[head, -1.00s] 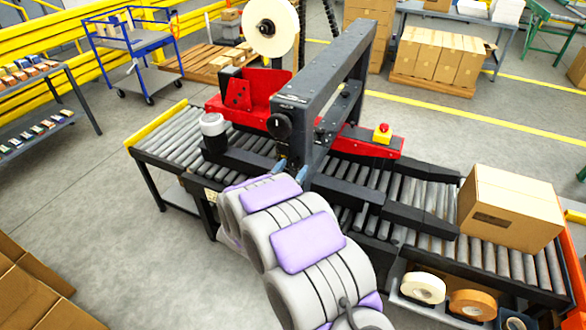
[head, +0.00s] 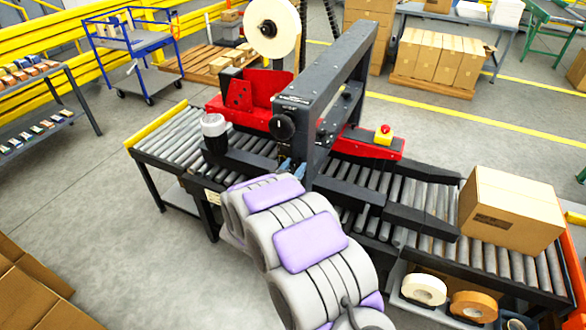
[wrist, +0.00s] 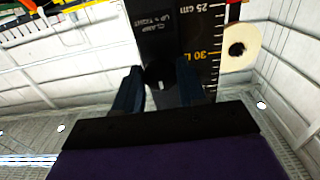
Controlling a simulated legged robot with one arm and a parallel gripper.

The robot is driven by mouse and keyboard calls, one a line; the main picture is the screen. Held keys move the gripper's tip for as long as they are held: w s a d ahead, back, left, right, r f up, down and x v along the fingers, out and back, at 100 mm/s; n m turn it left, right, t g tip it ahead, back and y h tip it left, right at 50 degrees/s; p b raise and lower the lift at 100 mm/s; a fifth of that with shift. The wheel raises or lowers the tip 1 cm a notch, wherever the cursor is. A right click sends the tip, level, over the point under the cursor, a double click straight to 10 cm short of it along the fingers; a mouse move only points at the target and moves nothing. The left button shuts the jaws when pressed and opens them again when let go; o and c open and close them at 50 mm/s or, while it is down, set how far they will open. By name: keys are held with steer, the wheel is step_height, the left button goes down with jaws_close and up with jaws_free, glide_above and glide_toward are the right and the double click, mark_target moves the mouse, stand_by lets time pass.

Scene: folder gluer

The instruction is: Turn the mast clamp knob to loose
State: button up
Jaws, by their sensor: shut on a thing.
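The mast clamp knob (wrist: 158,74) is small, round and black, with a pale mark near its lower edge in the wrist view. In the head view my gripper (head: 291,166) is at the near side of the black mast (head: 318,130). The clamp knob cannot be made out there.
A scale (wrist: 213,50) runs beside the plate. A larger black knob (head: 283,126) sits above my gripper on the red and black machine head. The roller conveyor (head: 405,205) carries a cardboard box (head: 510,210) at right.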

steer(key=shift+a+r+n+p, duration=0.1)
steer(key=shift+n+p, duration=0.2)
steer(key=shift+p, duration=0.4)
steer(key=shift+r+p, duration=0.1)
steer(key=shift+p, duration=0.4)
steer(key=n+p, duration=0.2)
steer(key=p, duration=0.2)
steer(key=shift+r, duration=0.1)
steer(key=n+p, duration=0.4)
steer(key=p, duration=0.1)
steer(key=shift+s+p, duration=0.1)
steer(key=shift+p, duration=0.3)
steer(key=shift+n+p, duration=0.9)
steer(key=shift+p, duration=0.05)
steer(key=n+p, duration=0.1)
steer(key=n, duration=0.1)
steer(key=n+p, duration=0.2)
steer(key=shift+f+n, duration=0.2)
steer(key=shift+n, duration=0.1)
steer(key=n+p, duration=0.2)
steer(key=n, duration=0.2)
steer(key=shift+n, duration=0.4)
steer(key=shift+f, duration=0.15)
